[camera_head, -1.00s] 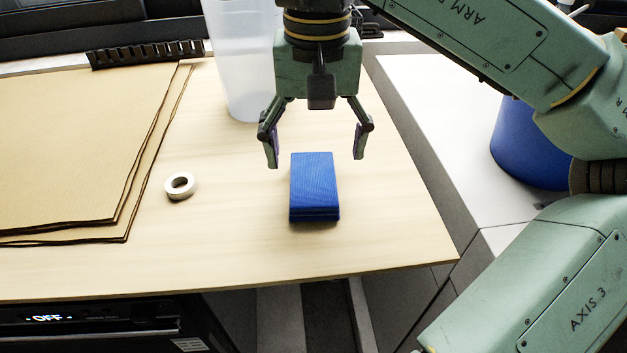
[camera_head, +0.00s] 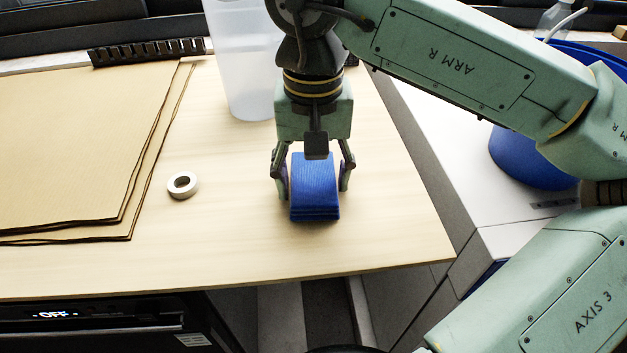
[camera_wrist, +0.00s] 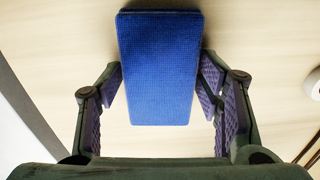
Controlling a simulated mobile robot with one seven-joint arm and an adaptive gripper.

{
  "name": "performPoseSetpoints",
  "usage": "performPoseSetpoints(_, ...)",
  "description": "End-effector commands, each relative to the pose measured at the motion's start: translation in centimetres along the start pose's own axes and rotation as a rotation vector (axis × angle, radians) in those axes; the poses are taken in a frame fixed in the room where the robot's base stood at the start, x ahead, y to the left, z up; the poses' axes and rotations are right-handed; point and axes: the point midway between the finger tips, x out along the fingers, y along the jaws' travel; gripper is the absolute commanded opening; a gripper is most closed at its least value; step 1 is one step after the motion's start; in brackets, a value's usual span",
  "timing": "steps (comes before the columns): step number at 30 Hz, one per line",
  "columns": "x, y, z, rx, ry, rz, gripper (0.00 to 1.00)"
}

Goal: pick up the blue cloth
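The blue cloth (camera_head: 315,200) is a folded, flat rectangular stack on the wooden tabletop. My gripper (camera_head: 314,190) is down over its far part, with one finger on each side, left and right. In the wrist view the cloth (camera_wrist: 160,70) lies between the two fingers of my gripper (camera_wrist: 162,75), and the fingertips are very close to its long edges. I cannot tell whether both fingers touch it. The cloth looks flat on the table. Its far end is partly hidden by my gripper in the head view.
A white tape roll (camera_head: 183,185) lies left of the cloth. Brown sheets (camera_head: 80,150) cover the left of the table (camera_head: 230,250). A translucent bin (camera_head: 240,70) stands behind my gripper. A blue container (camera_head: 525,160) is at the right. The table's front edge is clear.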

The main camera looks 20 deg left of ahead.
Motion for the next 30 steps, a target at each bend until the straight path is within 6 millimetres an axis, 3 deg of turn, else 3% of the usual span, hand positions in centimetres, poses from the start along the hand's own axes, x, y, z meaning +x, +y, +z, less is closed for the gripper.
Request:
performPoseSetpoints(12, 0.0, 0.0, 0.0, 0.000, 0.000, 0.000, 0.29)
performPoseSetpoints(23, -0.4, 0.0, 0.0, 0.000, 0.001, 0.000, 0.29)
performPoseSetpoints(30, -3.0, -0.1, -0.1, -0.001, 0.002, -0.002, 0.29)
